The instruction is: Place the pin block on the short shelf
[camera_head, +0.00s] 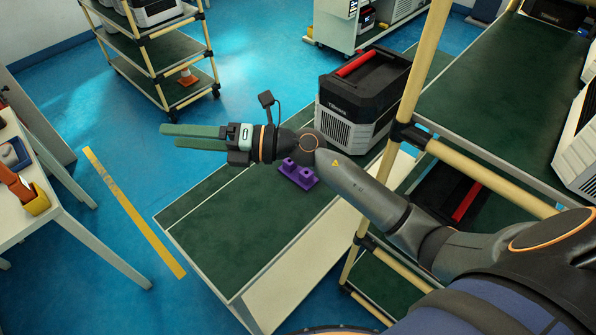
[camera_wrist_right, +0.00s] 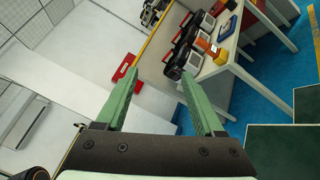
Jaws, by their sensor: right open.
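The purple pin block (camera_head: 298,172) rests on the green top of a low shelf (camera_head: 232,238), which appears to be the short shelf. The block stands just below my right wrist in the head view, with its raised pins showing and its upper edge close under the arm. My right gripper (camera_head: 172,136) points left, away from the block, past the shelf's left edge in the picture. Its two green fingers are apart with nothing between them, as the right wrist view (camera_wrist_right: 158,88) also shows. My left gripper is not in view.
A black and white machine (camera_head: 364,98) with a red handle stands behind the block. A tan-framed rack (camera_head: 489,183) is at right.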

